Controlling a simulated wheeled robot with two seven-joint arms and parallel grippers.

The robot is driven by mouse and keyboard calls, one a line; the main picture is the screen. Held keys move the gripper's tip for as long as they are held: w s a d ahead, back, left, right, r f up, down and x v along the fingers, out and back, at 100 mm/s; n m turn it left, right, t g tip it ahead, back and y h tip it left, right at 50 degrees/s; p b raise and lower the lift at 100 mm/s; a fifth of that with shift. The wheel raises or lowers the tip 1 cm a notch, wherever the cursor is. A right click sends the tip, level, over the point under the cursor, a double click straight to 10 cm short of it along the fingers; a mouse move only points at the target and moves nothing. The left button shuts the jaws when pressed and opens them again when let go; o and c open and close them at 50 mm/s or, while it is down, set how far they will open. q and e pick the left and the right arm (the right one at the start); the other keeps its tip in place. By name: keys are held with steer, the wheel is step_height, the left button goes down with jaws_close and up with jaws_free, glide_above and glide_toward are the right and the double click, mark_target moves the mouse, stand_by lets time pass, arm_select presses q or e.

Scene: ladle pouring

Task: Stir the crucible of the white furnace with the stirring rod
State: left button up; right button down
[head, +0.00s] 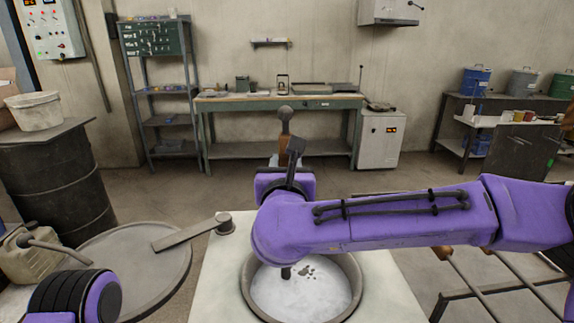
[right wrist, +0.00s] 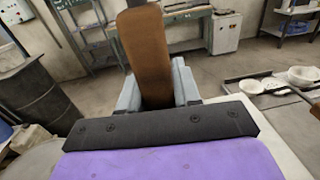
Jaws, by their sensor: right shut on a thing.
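The white furnace (head: 222,275) stands in front of me at the bottom of the head view. Its round crucible (head: 356,284) is uncovered and holds a pale grey mass with dark bits (head: 308,272). My right gripper (right wrist: 158,90) is shut on the brown handle (right wrist: 143,45) of the stirring rod (head: 285,124), over the furnace. The handle stands about upright. My right arm hides the rod's middle. A dark lower end shows below the arm, inside the crucible outline; whether it touches the contents I cannot tell. My left gripper is out of view.
The round grey lid (head: 130,268) is swung out left of the furnace on its pivot arm (head: 190,235). A dark drum (head: 55,180) with a bucket (head: 36,110) stands at the left. A metal rack (head: 500,275) is on the right. A workbench (head: 280,103) lines the back wall.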

steer(key=shift+r, duration=0.2)
steer(key=shift+r+p, duration=4.65)
steer(key=shift+r, duration=3.25)
